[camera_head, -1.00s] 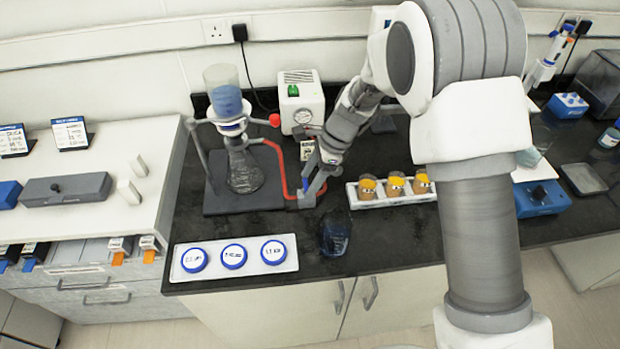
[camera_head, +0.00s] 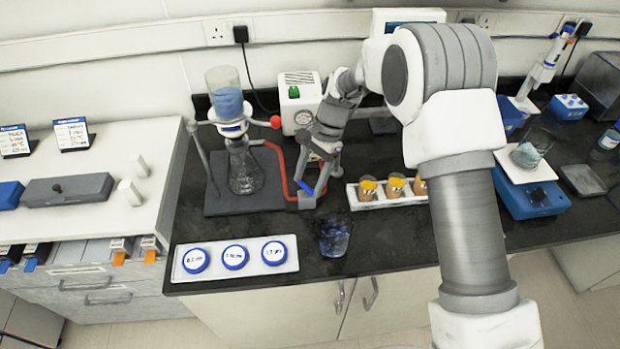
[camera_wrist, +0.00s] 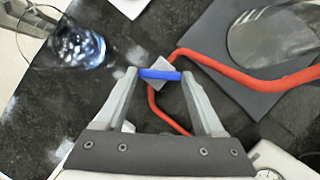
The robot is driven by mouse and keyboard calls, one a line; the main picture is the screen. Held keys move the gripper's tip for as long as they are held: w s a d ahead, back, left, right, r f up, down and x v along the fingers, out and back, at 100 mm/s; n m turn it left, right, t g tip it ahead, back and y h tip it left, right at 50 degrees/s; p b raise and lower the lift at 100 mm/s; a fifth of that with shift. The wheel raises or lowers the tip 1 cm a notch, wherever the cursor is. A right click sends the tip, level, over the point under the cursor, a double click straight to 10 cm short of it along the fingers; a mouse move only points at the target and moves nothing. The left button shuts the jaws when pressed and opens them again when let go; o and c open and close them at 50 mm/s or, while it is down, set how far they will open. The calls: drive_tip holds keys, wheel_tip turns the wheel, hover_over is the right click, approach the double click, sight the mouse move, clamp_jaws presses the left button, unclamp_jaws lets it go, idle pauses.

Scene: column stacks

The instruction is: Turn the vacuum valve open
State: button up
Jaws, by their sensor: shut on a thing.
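The vacuum valve has a small grey body (camera_wrist: 157,66) and a blue handle (camera_wrist: 160,75), seen in the wrist view. It sits on the red tubing (camera_wrist: 240,76) beside the dark base plate. My gripper (camera_wrist: 159,76) is shut on the blue handle, one fingertip at each end of it. In the head view my gripper (camera_head: 311,190) reaches down to the valve at the right edge of the plate; the handle is mostly hidden there. The filter flask (camera_head: 244,172), with a funnel of blue liquid (camera_head: 228,98) above it, stands on the plate (camera_head: 217,204).
A glass beaker (camera_head: 334,236) stands close in front of the valve. A white rack of orange-topped vials (camera_head: 381,202) is to its right. A white pump (camera_head: 299,101) stands behind. A tray with blue-lidded dishes (camera_head: 288,262) lies at the front left.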

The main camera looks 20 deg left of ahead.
drive_tip(key=n, duration=0.2)
drive_tip(key=n+h, duration=0.2)
drive_tip(key=n, duration=0.1)
drive_tip(key=shift+w+a+n, duration=0.1)
drive_tip(key=shift+a+n, duration=0.2)
drive_tip(key=n+h, duration=0.1)
drive_tip(key=n, duration=0.3)
drive_tip(key=shift+a+n+h+b, duration=0.2)
drive_tip(key=shift+n+h+b, duration=0.15)
drive_tip(key=shift+n+h, duration=0.05)
drive_tip(key=shift+n, duration=0.3)
drive_tip(key=o, duration=1.4)
drive_tip(key=shift+r, duration=0.15)
drive_tip(key=shift+p+v, duration=1.5)
drive_tip(key=shift+v, duration=7)
